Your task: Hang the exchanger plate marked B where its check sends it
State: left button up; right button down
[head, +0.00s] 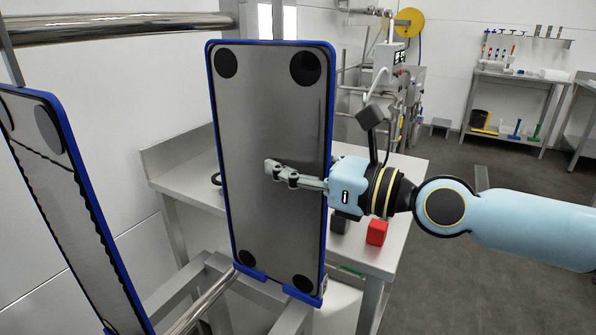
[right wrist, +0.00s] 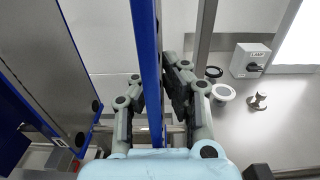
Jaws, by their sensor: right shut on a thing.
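A tall grey exchanger plate (head: 270,130) with a blue rim and black corner discs stands upright in the middle of the head view. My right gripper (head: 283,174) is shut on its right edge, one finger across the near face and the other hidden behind. In the right wrist view the plate (right wrist: 147,50) shows edge-on between the fingers. A second blue-rimmed plate (head: 70,205), with a dark wavy line along its edge, stands at the left. I can read no letter B on either plate. My left gripper is not in view.
A thick steel rail (head: 120,27) runs at the top left, and a lower rail (head: 203,303) passes near the plate's foot. Behind is a steel table (head: 405,172) with a red block (head: 377,232). Open floor lies right.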

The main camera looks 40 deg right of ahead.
send_near(219, 158)
jog(key=shift+w+r, duration=0.85)
jog(key=shift+w, duration=0.75)
jog(key=shift+a+x, duration=0.2)
jog(key=shift+x, duration=1.1)
jog(key=shift+a+x, duration=0.15)
jog(key=shift+x, duration=1.2)
jog(key=shift+s+f+b, duration=0.15)
jog(key=shift+f+b, duration=0.3)
jog(key=shift+f, duration=0.45)
jog(key=c, duration=1.4)
grip_release()
jog(key=shift+s+f, duration=0.1)
